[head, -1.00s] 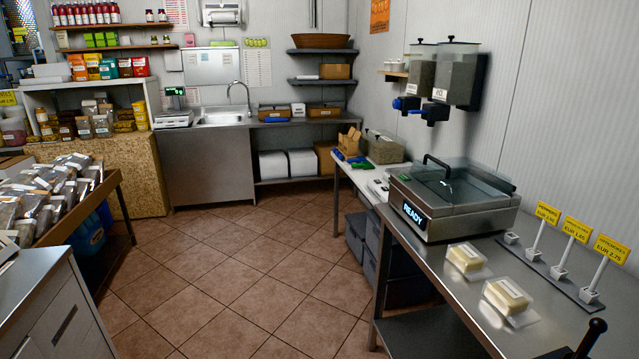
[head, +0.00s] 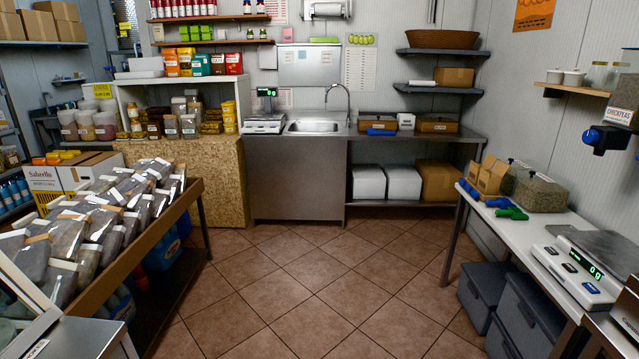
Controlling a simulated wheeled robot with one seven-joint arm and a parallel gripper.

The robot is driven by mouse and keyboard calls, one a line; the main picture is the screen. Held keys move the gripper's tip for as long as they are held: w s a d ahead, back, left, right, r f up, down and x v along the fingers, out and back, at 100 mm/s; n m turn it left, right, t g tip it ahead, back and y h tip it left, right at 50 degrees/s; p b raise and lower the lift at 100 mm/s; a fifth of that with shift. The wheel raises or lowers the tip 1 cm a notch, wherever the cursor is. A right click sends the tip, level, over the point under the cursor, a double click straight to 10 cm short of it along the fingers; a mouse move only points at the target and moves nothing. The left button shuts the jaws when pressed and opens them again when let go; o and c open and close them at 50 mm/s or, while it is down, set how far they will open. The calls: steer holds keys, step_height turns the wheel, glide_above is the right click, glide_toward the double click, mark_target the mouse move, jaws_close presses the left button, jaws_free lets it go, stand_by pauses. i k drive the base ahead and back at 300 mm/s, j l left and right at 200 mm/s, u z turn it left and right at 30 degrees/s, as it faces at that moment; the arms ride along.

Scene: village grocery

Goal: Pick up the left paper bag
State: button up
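Brown paper bags (head: 489,178) stand open and close together at the far left part of the white table on the right. They look like two bags side by side, partly overlapping; the left one (head: 474,174) is nearest the table's left edge. They are small in the picture, so where one ends and the other begins is hard to tell. My gripper is not in view.
Blue scoops (head: 468,189) and a green scoop (head: 512,213) lie in front of the bags. Clear bins (head: 540,193) stand right of them, and a scale (head: 578,276) nearer. Grey crates (head: 525,315) sit below. The tiled floor (head: 310,285) is clear in the middle.

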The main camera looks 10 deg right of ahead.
mark_target(473, 174)
steer(key=i+z, duration=0.25)
steer(key=i, duration=0.2)
steer(key=i+j+z, duration=0.2)
steer(key=i, duration=0.25)
steer(key=i+j+z, duration=0.25)
steer(key=i, duration=0.2)
steer(key=i+j+z, duration=0.2)
steer(key=i, duration=0.2)
